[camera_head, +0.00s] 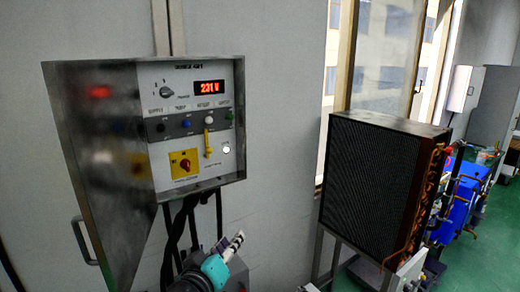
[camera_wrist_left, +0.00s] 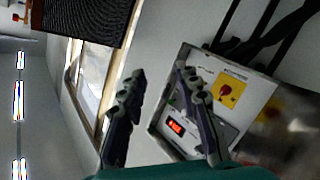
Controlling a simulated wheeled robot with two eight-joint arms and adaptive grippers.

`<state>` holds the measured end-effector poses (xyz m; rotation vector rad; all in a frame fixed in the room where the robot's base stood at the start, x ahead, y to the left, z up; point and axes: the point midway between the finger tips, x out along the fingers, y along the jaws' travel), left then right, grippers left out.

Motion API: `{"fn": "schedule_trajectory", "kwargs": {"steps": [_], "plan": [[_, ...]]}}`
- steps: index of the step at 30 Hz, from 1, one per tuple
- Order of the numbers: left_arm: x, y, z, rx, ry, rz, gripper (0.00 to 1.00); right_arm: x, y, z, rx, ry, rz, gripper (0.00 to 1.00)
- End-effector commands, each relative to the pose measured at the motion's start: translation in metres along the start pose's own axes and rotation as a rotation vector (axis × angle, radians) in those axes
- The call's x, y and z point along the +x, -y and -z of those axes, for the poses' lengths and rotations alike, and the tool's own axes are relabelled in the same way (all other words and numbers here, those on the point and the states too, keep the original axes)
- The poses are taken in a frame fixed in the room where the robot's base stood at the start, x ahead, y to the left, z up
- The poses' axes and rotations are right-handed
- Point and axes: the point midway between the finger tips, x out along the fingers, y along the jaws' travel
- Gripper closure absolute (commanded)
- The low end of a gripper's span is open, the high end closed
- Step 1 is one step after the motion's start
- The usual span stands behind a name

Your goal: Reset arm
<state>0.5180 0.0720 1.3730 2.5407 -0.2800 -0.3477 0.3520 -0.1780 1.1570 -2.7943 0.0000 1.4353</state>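My left gripper (camera_head: 232,243) is below the control box at the bottom middle of the head view, with empty air around it. In the left wrist view its two fingers (camera_wrist_left: 158,85) are spread apart with nothing between them. The control box (camera_head: 197,90) is mounted on the wall. A red rotary switch on a yellow plate (camera_head: 184,163) sits low on the panel, and also shows in the left wrist view (camera_wrist_left: 228,92). The box's metal door (camera_head: 105,150) stands open on the left. My right gripper is not in view.
A large black finned unit with copper pipes (camera_head: 380,190) stands on a frame to the right. Black cables (camera_head: 178,235) hang below the control box. A window (camera_head: 385,60) is behind. Green floor (camera_head: 485,250) shows at the far right.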

Motion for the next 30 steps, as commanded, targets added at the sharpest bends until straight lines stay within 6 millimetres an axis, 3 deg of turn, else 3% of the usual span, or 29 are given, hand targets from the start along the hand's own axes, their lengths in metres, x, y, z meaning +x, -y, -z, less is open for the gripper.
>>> {"fn": "schedule_trajectory", "kwargs": {"steps": [1, 6, 9, 12, 15, 18, 30], "plan": [[-0.006, 0.030, -0.042, 0.057, 0.067, 0.034, 0.68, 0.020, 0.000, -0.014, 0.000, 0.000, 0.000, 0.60], [-0.040, 0.114, -0.143, 0.228, 0.303, 0.170, 0.68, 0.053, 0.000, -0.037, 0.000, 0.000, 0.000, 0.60], [-0.065, 0.163, -0.193, 0.304, 0.429, 0.261, 0.68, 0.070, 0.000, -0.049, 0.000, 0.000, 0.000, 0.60], [-0.089, 0.203, -0.230, 0.357, 0.532, 0.344, 0.68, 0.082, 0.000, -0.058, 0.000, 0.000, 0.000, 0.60], [-0.108, 0.230, -0.253, 0.390, 0.603, 0.406, 0.68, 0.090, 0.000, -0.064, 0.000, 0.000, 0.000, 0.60], [-0.120, 0.245, -0.264, 0.407, 0.643, 0.443, 0.68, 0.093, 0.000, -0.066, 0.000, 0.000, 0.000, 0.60], [-0.124, 0.248, -0.265, 0.412, 0.657, 0.455, 0.68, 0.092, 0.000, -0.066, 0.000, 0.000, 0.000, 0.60]]}}
